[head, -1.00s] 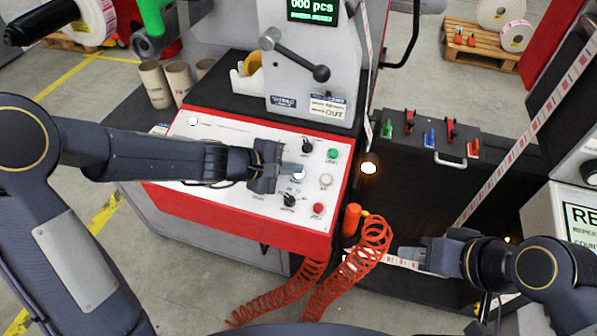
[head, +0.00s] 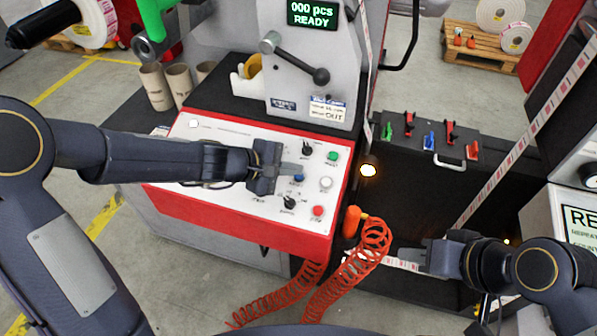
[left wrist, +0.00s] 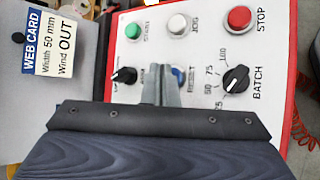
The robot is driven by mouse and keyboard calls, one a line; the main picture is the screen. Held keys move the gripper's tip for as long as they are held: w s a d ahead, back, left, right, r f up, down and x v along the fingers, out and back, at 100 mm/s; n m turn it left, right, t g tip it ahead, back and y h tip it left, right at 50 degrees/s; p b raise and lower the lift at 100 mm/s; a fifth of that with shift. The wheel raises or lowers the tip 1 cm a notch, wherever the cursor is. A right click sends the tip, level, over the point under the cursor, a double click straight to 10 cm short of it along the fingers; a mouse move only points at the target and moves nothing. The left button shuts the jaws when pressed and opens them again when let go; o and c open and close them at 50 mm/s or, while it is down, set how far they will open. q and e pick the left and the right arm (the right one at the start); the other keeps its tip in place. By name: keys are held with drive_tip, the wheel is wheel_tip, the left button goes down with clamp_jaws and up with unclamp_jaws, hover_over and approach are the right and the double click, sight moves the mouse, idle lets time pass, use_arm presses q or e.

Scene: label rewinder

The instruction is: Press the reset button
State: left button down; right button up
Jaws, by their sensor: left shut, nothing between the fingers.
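The blue reset button (head: 298,178) is on the white top of the red-edged control panel (head: 222,135). The display (head: 312,13) reads "000 pcs READY". My right gripper (head: 412,256) is low at the right beside the label web; its jaw state is unclear.
Near the button are a green start button (head: 332,156), a white jog button (head: 326,183), a red stop button (head: 318,211) and a black batch knob (head: 289,202). An orange coiled hose (head: 373,240) hangs right of the panel. Cardboard cores (head: 179,84) stand behind it.

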use_arm(q)
drive_tip(key=shift+r, duration=0.15)
drive_tip(key=r+p, duration=0.1)
drive_tip(key=r, duration=0.1)
drive_tip(key=s+r+p, duration=0.1)
drive_tip(key=r+p, duration=0.1)
drive_tip(key=shift+s+a+r, duration=0.2)
drive_tip(key=shift+r, duration=0.2)
idle(0.8)
drive_tip(key=s+a+r+m, duration=0.5)
drive_tip(key=s+a+r, duration=0.2)
drive_tip(key=s+a, duration=0.1)
drive_tip(key=s+a+f+m+y, duration=0.2)
drive_tip(key=s+a+m+y, duration=0.2)
drive_tip(key=s+a, duration=0.7)
drive_tip(key=s+y, duration=0.2)
drive_tip(key=s, duration=0.2)
drive_tip(key=shift+a+m+t, duration=0.15)
drive_tip(key=shift+m+t, duration=0.15)
drive_tip(key=shift+f, duration=0.1)
